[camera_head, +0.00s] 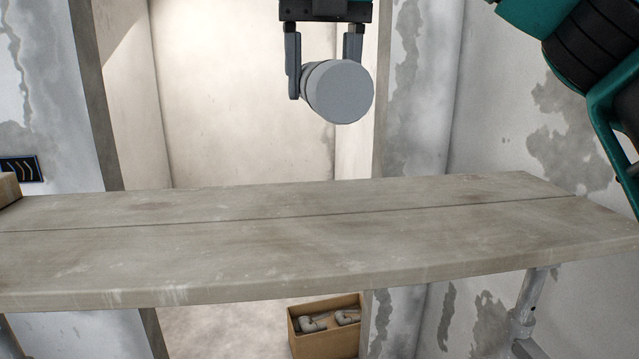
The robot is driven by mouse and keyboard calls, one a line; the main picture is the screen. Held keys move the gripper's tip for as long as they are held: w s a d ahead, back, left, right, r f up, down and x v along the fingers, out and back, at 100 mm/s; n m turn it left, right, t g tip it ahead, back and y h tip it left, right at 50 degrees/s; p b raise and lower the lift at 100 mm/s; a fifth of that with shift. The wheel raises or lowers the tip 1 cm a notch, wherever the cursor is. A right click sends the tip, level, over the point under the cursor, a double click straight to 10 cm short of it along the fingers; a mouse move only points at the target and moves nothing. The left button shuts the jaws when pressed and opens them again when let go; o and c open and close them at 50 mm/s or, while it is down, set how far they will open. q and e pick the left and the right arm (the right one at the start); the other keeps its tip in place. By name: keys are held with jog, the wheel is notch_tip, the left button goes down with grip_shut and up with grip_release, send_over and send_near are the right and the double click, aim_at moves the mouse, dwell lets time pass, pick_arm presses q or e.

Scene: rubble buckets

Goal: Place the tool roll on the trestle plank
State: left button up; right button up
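A plain grey cylinder, which I take to be the tool roll (340,92), hangs in the air at top centre with its round end facing me. My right gripper (322,80) points down from the top edge, with its two fingers on either side of the roll and shut on it. The roll partly hides the right finger. The trestle plank (300,240) spans the view below, a worn grey-brown board with a lengthwise seam. The roll is above the plank and apart from it. My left gripper is not in view.
The plank's middle and right are bare. A brown object (8,190) is cut off at its far left end. A cardboard box (325,338) with grey pieces stands on the floor below. Patchy walls flank a pale recess behind; a metal trestle leg (528,300) stands at right.

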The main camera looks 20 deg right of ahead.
jog(key=b, duration=0.3)
send_over(321, 213)
jog(key=f, duration=1.1)
jog(key=shift+s, duration=0.3)
notch_tip(321, 213, down, 3)
jog(key=shift+r, duration=0.25)
jog(key=o, duration=0.9)
jog(key=shift+f, duration=0.25)
jog(key=o, duration=0.5)
jog(key=shift+r, duration=0.1)
